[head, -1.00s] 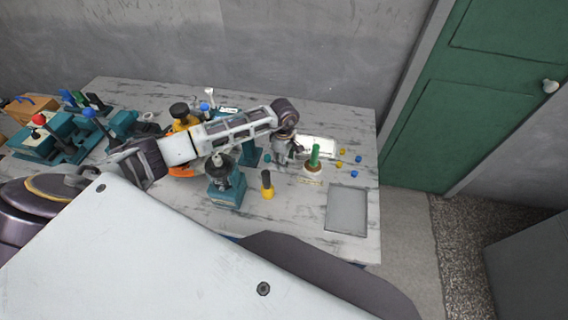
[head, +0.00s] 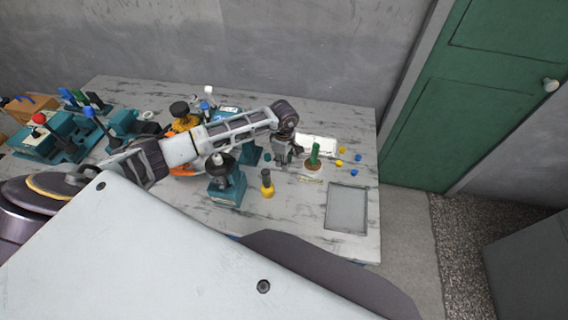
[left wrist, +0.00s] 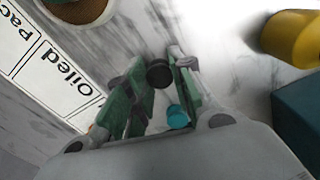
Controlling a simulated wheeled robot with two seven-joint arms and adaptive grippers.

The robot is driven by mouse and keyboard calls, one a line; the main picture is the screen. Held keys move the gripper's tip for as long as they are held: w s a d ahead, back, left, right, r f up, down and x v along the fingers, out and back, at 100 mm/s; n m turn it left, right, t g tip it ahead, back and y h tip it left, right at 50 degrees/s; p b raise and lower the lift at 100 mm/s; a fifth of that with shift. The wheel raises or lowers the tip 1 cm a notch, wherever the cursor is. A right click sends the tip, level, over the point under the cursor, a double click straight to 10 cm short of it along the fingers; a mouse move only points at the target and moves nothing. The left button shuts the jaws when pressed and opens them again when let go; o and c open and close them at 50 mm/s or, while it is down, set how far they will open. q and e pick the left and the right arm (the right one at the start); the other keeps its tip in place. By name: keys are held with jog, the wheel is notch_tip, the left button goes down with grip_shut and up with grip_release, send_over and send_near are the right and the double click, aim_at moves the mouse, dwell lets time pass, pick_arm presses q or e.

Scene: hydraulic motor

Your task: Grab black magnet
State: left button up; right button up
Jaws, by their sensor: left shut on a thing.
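My left gripper (head: 281,160) is low over the table, left of the green-handled item. In the left wrist view its two green-padded fingers (left wrist: 160,82) are close together. A small black round magnet (left wrist: 158,73) sits between them near the tips, and the fingers are shut on it. The black magnet is hidden by the gripper in the head view. My right gripper is not in view.
A green-handled item (head: 315,152) stands right of the gripper, by a label (left wrist: 45,65). Yellow and blue pieces (head: 340,163) lie further right. A yellow-based black tool (head: 267,184) and teal fixture (head: 227,186) stand nearby. A grey tray (head: 347,208) lies front right.

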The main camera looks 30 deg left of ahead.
pick_arm(q)
jog(key=shift+r, duration=0.1)
notch_tip(320, 180, up, 10)
jog(key=b, duration=0.1)
dwell(0.8)
dwell(0.5)
